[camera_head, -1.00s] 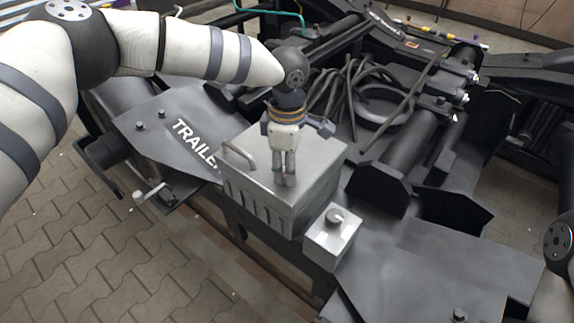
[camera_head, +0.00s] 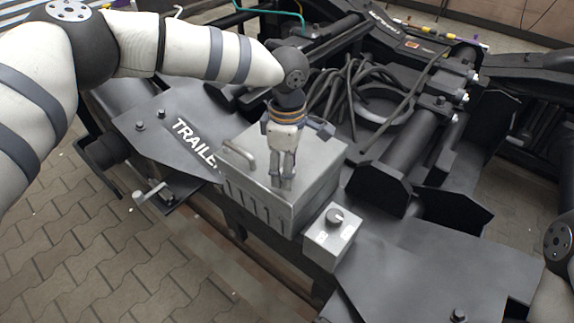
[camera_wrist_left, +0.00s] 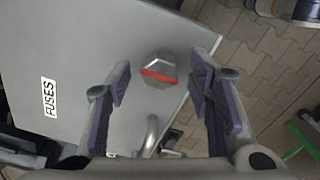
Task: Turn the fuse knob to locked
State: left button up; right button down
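The fuse knob (camera_wrist_left: 159,70) is a grey faceted knob with a red stripe across it, on the flat top of a grey metal box (camera_wrist_left: 60,50) beside a FUSES label (camera_wrist_left: 49,97). The box also shows in the head view (camera_head: 320,160); there the knob cannot be made out behind the fingers. My left gripper (camera_head: 282,182) points down over the box top. In the left wrist view it (camera_wrist_left: 162,92) is open, with the knob in the gap between its purple-padded fingers, apart from both. My right gripper is out of view.
A bent handle (camera_head: 241,157) rises from the box top near the gripper. A smaller grey box with a dark round knob (camera_head: 335,216) stands in front. Hoses (camera_head: 350,90) lie behind. Paved floor (camera_head: 90,240) is at the left.

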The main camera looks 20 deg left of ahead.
pick_arm(q)
notch_tip(320, 180, up, 12)
dwell(0.4)
